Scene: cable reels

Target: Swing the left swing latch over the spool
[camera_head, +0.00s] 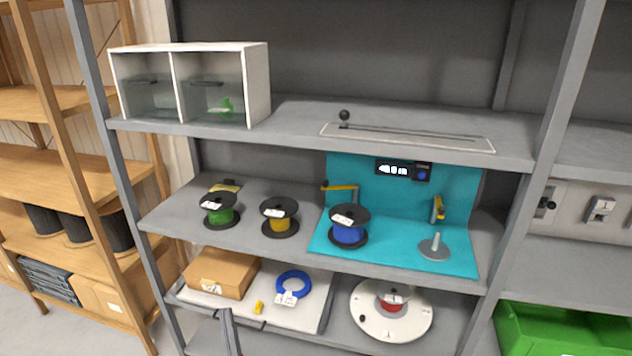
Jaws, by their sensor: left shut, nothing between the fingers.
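The left swing latch (341,187) is a yellow bar with a dark end on a post at the left of the teal station. Its bar points left, behind the spool and apart from its top. The spool (348,230) has black flanges and blue winding, and stands upright on the teal mat (390,255). The right swing latch (438,208) is yellow and stands near the teal back panel. My left gripper (226,314) shows low in the picture, in front of the lower shelf. It is shut and empty, well below and left of the latch. My right gripper is not in view.
A bare spindle on a grey disc (434,250) stands right of the blue spool. Green (219,212) and yellow (279,218) spools stand to its left. The shelf above (300,118) overhangs the station. A cardboard box (221,273) and blue cable coil (293,284) lie below.

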